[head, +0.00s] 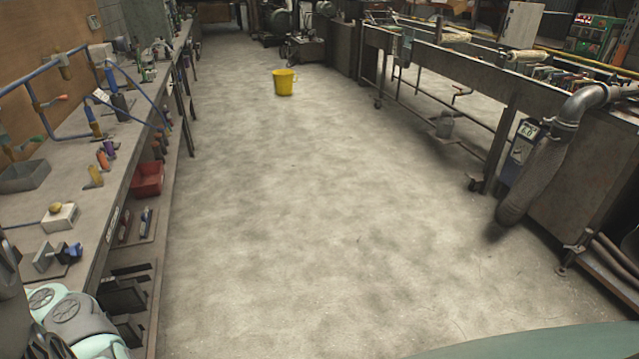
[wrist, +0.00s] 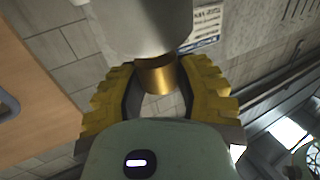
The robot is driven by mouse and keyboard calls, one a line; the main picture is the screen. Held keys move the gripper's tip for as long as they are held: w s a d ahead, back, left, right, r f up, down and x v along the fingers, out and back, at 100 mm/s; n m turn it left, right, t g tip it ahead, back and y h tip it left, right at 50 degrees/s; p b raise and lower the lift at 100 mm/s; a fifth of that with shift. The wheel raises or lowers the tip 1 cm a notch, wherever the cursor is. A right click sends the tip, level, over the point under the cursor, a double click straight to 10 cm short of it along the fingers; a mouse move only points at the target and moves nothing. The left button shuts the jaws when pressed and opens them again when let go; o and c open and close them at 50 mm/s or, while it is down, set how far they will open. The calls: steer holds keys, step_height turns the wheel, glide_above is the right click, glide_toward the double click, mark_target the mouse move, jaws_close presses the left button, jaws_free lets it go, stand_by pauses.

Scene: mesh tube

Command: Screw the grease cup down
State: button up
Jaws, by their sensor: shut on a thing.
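A short brass cylinder, which I take for the grease cup (wrist: 158,76), sits below a large pale grey round body (wrist: 142,25) in the wrist view. My gripper (wrist: 160,86) has its two ribbed yellow fingers on either side of the brass cup, shut on it. The upper end of the cup runs up against the grey body, and any thread there is hidden. In the head view the gripper and this cup cannot be made out.
A long workbench (head: 100,185) with pipes, tools and a red bin (head: 147,179) runs along the left. A yellow bucket (head: 284,82) stands on the open concrete floor. A long metal frame (head: 455,75) and a grey duct (head: 535,165) are on the right.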

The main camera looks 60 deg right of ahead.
jaws_close()
steer(key=t+b, duration=0.1)
steer(key=b, duration=0.1)
steer(key=m+b, duration=0.1)
steer(key=b, duration=0.1)
steer(key=shift+d+f+t, duration=0.1)
steer(key=shift+f+t, duration=0.25)
steer(key=shift+t, duration=0.05)
steer(key=m+t+h+b, duration=0.1)
steer(key=b, duration=0.3)
steer(key=shift+t, duration=0.3)
